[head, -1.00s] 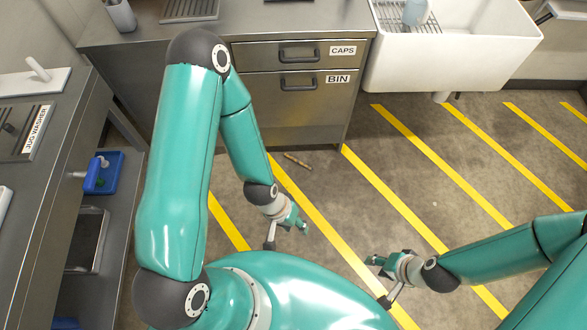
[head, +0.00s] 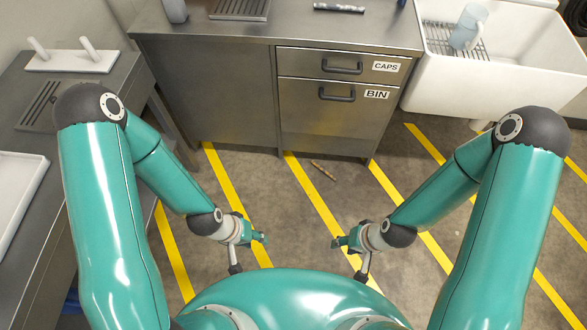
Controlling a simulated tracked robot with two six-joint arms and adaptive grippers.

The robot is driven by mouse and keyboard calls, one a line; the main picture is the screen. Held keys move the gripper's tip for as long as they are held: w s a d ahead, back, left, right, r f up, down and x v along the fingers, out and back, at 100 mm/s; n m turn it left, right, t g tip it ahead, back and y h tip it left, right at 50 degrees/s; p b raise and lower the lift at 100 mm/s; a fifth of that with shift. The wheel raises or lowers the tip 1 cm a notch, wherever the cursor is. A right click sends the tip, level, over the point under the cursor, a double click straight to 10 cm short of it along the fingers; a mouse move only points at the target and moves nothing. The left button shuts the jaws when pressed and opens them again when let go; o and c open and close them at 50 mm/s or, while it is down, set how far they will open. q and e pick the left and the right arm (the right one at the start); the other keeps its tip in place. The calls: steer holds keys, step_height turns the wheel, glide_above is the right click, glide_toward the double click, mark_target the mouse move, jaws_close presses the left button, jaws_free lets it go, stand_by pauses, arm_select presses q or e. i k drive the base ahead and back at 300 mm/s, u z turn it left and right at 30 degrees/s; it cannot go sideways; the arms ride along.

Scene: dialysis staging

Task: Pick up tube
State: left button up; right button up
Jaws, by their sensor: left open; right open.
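A thin brown stick-like piece (head: 323,170) lies on the floor in front of the drawer cabinet. A dark, short cylinder (head: 338,7) lies on the counter at the top edge of the head view. I cannot tell which of these is the tube. My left gripper (head: 257,239) is open and empty, low over the floor, to the left of the brown piece and nearer to me. My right gripper (head: 344,242) is open and empty, nearer to me than the brown piece and slightly to its right. Both are far from the counter.
The steel counter (head: 230,32) has drawers labelled CAPS (head: 387,66) and BIN (head: 376,94). A white sink (head: 440,98) with a bluish jug (head: 467,27) stands at right. A side bench (head: 20,155) with a white peg stand (head: 72,62) is at left. Striped floor between is mostly clear.

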mark_target(314, 163)
steer(key=u, duration=0.4)
steer(key=i, duration=1)
